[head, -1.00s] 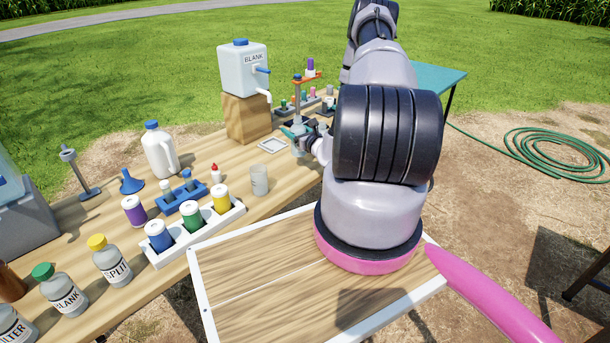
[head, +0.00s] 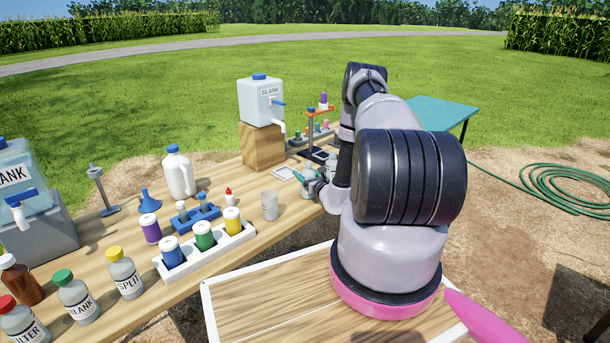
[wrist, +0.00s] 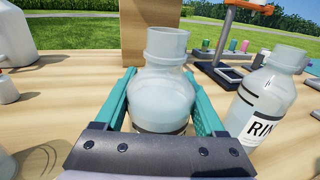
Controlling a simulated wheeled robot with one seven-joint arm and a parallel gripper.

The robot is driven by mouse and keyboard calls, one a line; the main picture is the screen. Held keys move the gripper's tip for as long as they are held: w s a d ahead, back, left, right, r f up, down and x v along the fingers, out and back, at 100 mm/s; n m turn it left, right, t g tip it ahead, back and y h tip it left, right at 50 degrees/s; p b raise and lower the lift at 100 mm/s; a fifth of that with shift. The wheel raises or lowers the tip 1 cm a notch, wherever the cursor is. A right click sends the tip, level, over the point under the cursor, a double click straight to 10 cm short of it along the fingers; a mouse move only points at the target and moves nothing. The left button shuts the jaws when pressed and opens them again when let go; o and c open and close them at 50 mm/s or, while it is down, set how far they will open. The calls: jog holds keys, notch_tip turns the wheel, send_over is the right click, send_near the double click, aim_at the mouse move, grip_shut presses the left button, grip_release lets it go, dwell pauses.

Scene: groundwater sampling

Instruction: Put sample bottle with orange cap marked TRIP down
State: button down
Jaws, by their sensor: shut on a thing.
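My gripper (wrist: 160,110) has teal fingers on both sides of a clear, translucent bottle (wrist: 160,85) in the wrist view. The bottle is upright, with an open-looking neck and no cap on it. Its label and base are hidden by the gripper, so I cannot read TRIP or tell whether it touches the table. In the head view my gripper (head: 312,180) is at the table's far right part, partly hidden by my arm. No orange-capped bottle marked TRIP can be made out.
A bottle marked RIN (wrist: 264,100) stands close on the right. A wooden block (head: 262,146) carries the BLANK jug (head: 260,100). A white pad (head: 284,173), a clear beaker (head: 270,205) and a white rack (head: 206,250) of coloured-label bottles are nearby. An orange-armed stand (head: 318,125) is behind.

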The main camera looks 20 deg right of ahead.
jog(key=shift+f, duration=0.2)
grip_release()
